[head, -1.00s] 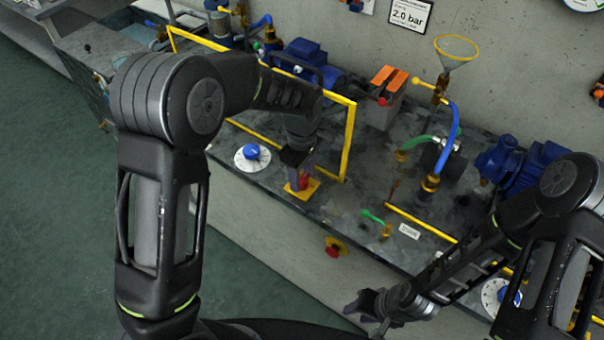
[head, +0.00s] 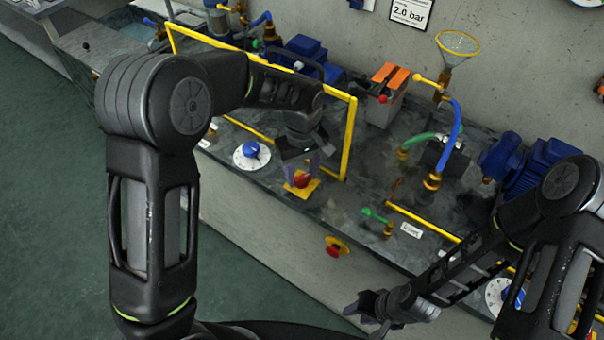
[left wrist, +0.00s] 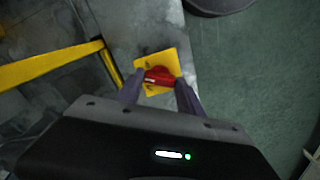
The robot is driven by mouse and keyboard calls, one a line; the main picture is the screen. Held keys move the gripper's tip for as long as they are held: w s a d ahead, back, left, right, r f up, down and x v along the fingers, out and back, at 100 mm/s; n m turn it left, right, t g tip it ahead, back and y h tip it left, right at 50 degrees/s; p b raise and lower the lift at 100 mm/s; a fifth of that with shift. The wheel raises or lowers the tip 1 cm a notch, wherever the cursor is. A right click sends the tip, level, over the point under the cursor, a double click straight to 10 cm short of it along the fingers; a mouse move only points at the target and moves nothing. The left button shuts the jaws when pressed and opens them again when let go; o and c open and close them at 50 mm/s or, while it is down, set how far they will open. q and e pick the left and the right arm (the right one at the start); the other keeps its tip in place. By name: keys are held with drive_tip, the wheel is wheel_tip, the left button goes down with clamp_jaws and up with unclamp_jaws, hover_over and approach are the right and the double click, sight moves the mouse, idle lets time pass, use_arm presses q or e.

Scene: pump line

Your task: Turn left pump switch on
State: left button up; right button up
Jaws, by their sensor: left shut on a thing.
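The left pump switch is a red knob (head: 303,180) on a yellow square plate (head: 300,190), set on the grey counter near its front edge. It also shows in the left wrist view as a red handle (left wrist: 160,76) on the yellow plate (left wrist: 171,58). My left gripper (head: 301,174) is over the switch, its purple fingers on either side of the red handle. It is shut on the handle in the left wrist view (left wrist: 160,87). My right gripper (head: 368,309) is low at the front right, away from the switch; its jaw opening is not clear.
A yellow frame (head: 349,140) stands right behind the switch. A white dial with a blue knob (head: 251,151) lies to its left. A red button on yellow (head: 334,249) is on the counter's front face. Blue pumps (head: 525,163) and hoses stand at the right.

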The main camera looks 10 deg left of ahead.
sight(302, 177)
use_arm(q)
drive_tip(key=m+b, duration=0.1)
drive_tip(key=m, duration=0.5)
drive_tip(key=m+b, duration=0.1)
drive_tip(key=m, duration=0.5)
idle(0.6)
drive_tip(key=o, duration=1.4)
drive_tip(key=shift+r, duration=0.1)
wheel_tip(302, 177, up, 8)
drive_tip(key=shift+f, duration=0.15)
